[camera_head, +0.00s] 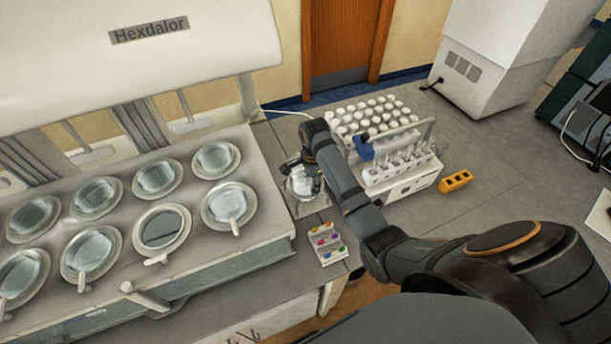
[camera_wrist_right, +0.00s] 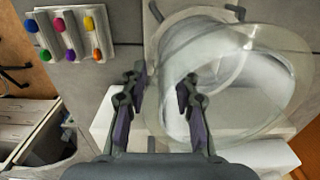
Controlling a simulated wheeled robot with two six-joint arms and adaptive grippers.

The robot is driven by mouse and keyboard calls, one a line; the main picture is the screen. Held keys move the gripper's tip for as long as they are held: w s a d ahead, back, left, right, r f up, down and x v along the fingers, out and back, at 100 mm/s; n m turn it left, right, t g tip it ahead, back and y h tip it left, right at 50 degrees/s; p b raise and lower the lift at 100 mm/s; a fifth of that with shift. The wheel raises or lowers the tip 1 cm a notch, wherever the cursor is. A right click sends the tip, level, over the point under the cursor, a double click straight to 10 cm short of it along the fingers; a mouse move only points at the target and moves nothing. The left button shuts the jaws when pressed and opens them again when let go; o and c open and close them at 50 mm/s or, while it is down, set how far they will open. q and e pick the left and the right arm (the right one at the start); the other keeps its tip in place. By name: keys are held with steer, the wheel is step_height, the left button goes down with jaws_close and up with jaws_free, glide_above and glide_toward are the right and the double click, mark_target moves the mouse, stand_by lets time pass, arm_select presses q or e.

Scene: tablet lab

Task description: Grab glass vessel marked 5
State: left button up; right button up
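Several round glass vessels with clear lids sit in the white bench machine at the left of the head view, such as the one at the front right (camera_head: 229,206). Another glass vessel (camera_head: 303,186) stands on a small stand right of the machine, under my right gripper (camera_head: 306,170). In the wrist view this vessel (camera_wrist_right: 262,100) is large, clear and tilted-looking, on the right. My right gripper (camera_wrist_right: 164,84) is open, its fingers apart, at the vessel's left edge; I cannot tell whether they touch it. No number is readable on any vessel. My left gripper is not in view.
A panel of coloured buttons (camera_head: 327,243) lies just in front of the stand. A rack of white-capped bottles (camera_head: 371,112) and a tube rack (camera_head: 400,184) stand close to my right arm. A yellow block (camera_head: 456,181) lies to the right.

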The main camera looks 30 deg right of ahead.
steer(key=shift+w+d+f, duration=0.15)
steer(key=shift+s+a+r, duration=0.35)
steer(key=shift+a, duration=0.1)
jaws_close()
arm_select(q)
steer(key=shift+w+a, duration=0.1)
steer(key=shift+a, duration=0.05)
arm_select(e)
steer(key=shift+w+d+f, duration=0.1)
steer(key=shift+d, duration=0.05)
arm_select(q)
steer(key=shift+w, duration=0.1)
